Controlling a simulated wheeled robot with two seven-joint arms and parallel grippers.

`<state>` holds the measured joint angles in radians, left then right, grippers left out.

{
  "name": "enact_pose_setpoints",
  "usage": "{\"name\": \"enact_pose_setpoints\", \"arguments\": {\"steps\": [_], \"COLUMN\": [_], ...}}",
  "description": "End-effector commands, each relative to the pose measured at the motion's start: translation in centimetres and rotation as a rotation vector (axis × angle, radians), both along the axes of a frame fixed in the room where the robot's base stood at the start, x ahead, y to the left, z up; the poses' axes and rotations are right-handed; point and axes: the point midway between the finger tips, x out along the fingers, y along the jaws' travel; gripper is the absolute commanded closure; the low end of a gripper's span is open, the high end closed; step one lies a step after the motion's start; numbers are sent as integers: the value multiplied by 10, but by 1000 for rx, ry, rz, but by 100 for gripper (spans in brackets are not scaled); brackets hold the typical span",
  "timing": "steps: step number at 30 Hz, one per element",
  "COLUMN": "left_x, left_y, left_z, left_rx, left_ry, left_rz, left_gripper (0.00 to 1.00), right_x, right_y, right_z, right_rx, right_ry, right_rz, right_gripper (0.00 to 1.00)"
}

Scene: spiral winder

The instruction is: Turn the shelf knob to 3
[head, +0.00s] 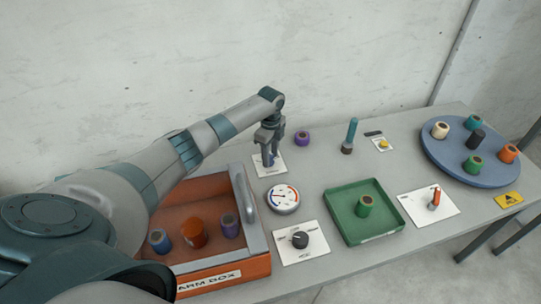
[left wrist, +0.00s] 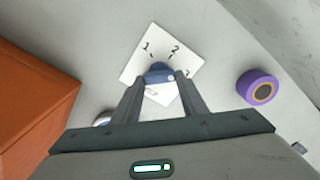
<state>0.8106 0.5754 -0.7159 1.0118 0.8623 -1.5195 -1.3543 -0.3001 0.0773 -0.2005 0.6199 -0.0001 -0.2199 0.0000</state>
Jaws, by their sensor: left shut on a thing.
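The shelf knob is a blue knob (left wrist: 158,72) on a white plate (left wrist: 136,62) marked 1, 2 and 3. In the left wrist view the numbers run from 1 on the left through 2 to 3 at the right. My left gripper (head: 267,162) reaches down over the plate from above. Its two fingers are shut on the knob, one on each side. The fingers partly cover the knob and the 3, and I cannot tell which number the knob points to. In the head view the gripper hides most of the knob. My right gripper is not in view.
A purple spool (head: 302,138) stands just right of the plate. The orange box (head: 213,269) and a round gauge (head: 283,199) lie nearer. A black dial (head: 299,240), green tray (head: 375,233), red-handled lever (head: 435,198) and blue turntable (head: 440,160) occupy the table's front and right.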

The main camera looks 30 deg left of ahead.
Motion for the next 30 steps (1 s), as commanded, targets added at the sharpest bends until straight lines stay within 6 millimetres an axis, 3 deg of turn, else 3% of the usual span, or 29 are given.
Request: {"name": "enact_pose_setpoints", "arguments": {"steps": [12, 27, 28, 30], "left_x": [1, 1, 1, 1], "left_y": [-1, 0, 0, 0], "left_z": [2, 2, 2, 2], "left_rx": [-1, 0, 0, 0], "left_ry": [-6, -5, -5, -5], "left_rz": [-215, -238, -238, -237], "left_gripper": [83, 83, 54, 42], "right_x": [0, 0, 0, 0], "right_y": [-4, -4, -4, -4], "right_z": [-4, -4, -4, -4], "right_rx": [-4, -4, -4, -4], "right_ry": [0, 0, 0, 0], "right_rz": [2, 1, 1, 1], "right_gripper": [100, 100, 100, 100]}}
